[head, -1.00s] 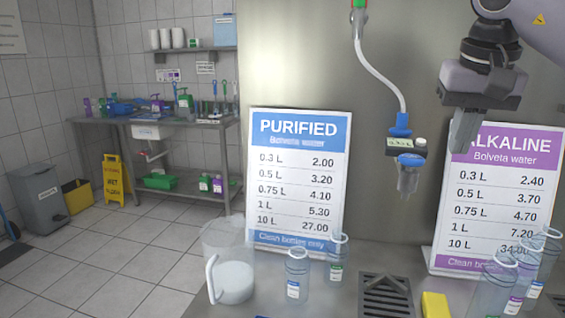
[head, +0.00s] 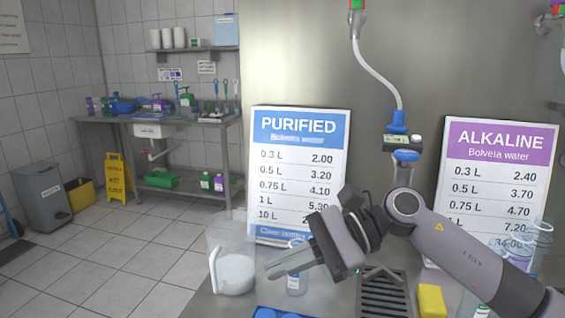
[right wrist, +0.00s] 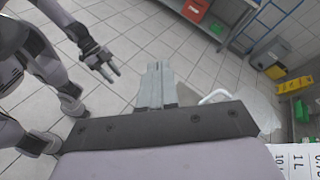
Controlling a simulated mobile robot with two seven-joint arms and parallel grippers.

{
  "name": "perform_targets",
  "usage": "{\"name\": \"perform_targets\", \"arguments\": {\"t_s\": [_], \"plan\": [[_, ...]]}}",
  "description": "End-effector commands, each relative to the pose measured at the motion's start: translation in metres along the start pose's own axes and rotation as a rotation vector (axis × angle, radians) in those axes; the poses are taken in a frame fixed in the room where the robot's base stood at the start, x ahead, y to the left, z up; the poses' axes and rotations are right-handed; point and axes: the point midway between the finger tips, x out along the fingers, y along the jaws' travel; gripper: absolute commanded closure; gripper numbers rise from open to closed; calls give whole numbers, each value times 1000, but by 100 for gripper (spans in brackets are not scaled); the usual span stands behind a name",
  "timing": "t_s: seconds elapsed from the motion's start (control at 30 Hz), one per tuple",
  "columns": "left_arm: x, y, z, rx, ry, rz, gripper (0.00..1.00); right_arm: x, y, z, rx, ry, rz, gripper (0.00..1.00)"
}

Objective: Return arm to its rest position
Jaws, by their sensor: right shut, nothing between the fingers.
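My right gripper (head: 272,268) is shut and empty. Its arm comes in from the lower right in the head view, and its fingers point left over the counter. They pass in front of a clear bottle with a blue label (head: 295,284); I cannot tell if they touch it. In the right wrist view the shut fingers (right wrist: 154,72) point toward the floor, with a white handle beside them. My left gripper (right wrist: 112,72) shows in the right wrist view near my body, its fingers apart and empty. It is not in the head view.
A clear jug (head: 234,272) stands left of my right gripper. A drain grate (head: 383,298) and yellow sponge (head: 432,300) lie right of it. Several bottles stand at the far right near the alkaline sign (head: 500,140). The purified sign (head: 298,125) is behind my arm.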

Motion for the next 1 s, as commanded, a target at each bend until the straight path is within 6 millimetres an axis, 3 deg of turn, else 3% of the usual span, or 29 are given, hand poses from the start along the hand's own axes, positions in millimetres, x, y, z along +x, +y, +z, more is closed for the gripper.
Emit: {"name": "perform_targets", "arguments": {"t_s": [0.1,0.2,0.37,0.47,0.63,0.77,0.87,1.0], "plan": [[-1,0,2,-1,-4,0,61,19,6,5,247,-201,-109,100],[-1,0,2,-1,-5,0,61,25,8,7,470,-367,-197,100],[-1,0,2,-1,-5,0,61,21,9,-4,846,-631,-325,100],[-1,0,2,-1,-5,0,61,13,13,-20,1091,-796,-400,100],[-1,0,3,-1,-5,0,61,-5,30,-62,1512,-1085,-519,100],[-1,0,3,-1,-6,0,61,-18,58,-104,1831,-1316,-609,100],[-1,0,3,-1,-6,0,61,-27,89,-139,2066,-1502,-683,100],[-1,0,3,-1,-6,1,61,-34,147,-185,2373,-1785,-791,100]]}}
